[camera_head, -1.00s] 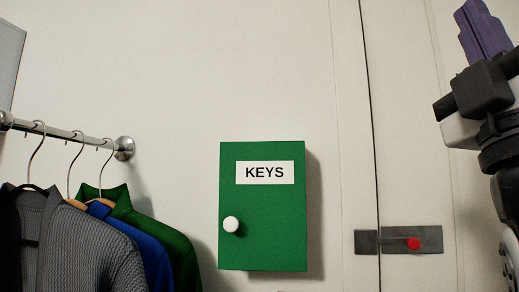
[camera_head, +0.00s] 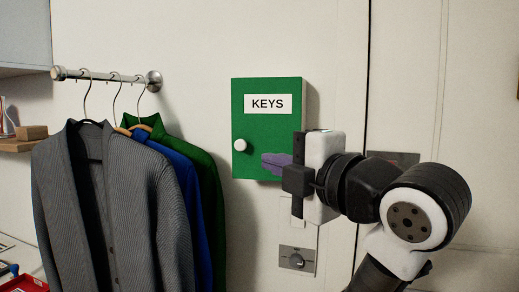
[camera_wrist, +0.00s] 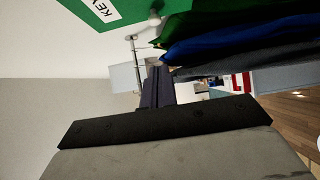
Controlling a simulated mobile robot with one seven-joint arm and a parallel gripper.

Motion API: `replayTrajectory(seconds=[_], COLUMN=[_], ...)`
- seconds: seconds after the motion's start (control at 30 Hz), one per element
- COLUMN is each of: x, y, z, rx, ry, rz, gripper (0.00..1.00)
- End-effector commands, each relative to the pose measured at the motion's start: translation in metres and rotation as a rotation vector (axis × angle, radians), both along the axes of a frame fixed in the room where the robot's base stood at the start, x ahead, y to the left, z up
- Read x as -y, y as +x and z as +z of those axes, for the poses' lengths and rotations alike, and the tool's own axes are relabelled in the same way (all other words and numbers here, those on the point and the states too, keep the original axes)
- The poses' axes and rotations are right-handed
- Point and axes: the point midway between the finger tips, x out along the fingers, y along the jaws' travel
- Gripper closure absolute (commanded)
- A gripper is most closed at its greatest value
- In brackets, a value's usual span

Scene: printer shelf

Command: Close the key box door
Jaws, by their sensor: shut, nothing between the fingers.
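The green key box (camera_head: 252,108) is on the wall, with a white KEYS label (camera_head: 268,104) and a round white knob (camera_head: 240,145) at the left of its door. The door looks flat against the box; I cannot tell whether it is fully closed. My gripper (camera_head: 277,160) has purple fingers, shut and empty, in front of the lower right part of the door. I cannot tell whether it touches. In the wrist view the fingers (camera_wrist: 157,88) point past the box, whose green face (camera_wrist: 105,12) and knob (camera_wrist: 154,20) show at the top.
Jackets (camera_head: 125,200) hang from a metal rail (camera_head: 105,76) left of the box. A wall plate with a round dial (camera_head: 297,259) is below the box. A latch plate (camera_head: 393,158) is to the right, partly behind my arm. A wooden shelf (camera_head: 22,143) is at far left.

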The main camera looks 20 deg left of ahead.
Motion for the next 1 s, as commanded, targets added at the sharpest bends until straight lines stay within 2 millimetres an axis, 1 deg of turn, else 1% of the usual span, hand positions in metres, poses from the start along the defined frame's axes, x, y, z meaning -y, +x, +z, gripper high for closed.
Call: replayTrajectory(seconds=[0.13,0.47,0.6,0.7,0.83,1.0], x=[-0.02,-0.076,-0.079,-0.08,-0.081,-0.081], y=[0.013,0.055,0.077,0.087,0.094,0.096], z=[0.003,0.004,0.004,0.004,0.002,0.001], rx=[-0.004,-0.005,-0.006,-0.004,-0.003,-0.003], ry=[-0.001,0.002,0.003,0.004,0.003,0.003], rz=[0.004,0.002,-0.001,-0.001,-0.001,-0.002], gripper=[1.0,1.0,1.0,1.0,1.0,1.0])
